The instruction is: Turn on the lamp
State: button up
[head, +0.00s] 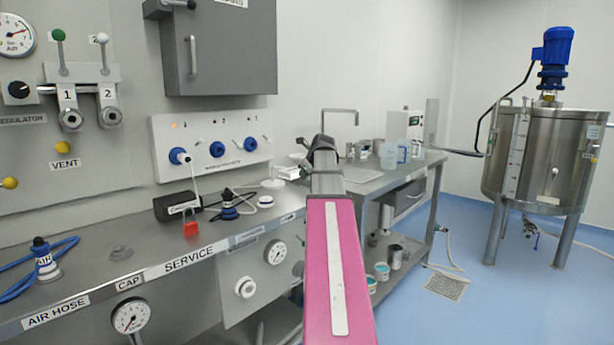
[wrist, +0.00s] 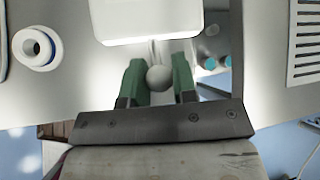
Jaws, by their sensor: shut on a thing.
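The lamp shows in the wrist view as a white box-like head (wrist: 145,18) at the top, with a bright lower edge. A thin cord hangs from it to a small pale ball (wrist: 158,78). My gripper (wrist: 158,82) has green fingers on both sides of the ball and is shut on it. In the head view my arm reaches over the bench, and white lamp parts (head: 289,172) show just left of my gripper (head: 308,165), which is partly hidden by its own links.
The steel service bench (head: 215,238) runs along the wall, with a black box (head: 176,206), a red padlock (head: 191,230) and blue hose fittings (head: 230,208). A second table (head: 372,188) with containers stands beyond. A steel tank (head: 540,160) stands at the right; blue floor between is mostly clear.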

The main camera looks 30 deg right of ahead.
jog(key=shift+r+g, duration=0.1)
jog(key=shift+g, duration=0.2)
jog(key=o, duration=0.9)
jog(key=v, duration=1)
jog(key=shift+s+r, duration=0.25)
jog(key=shift+s, duration=0.05)
jog(key=shift+s, duration=0.1)
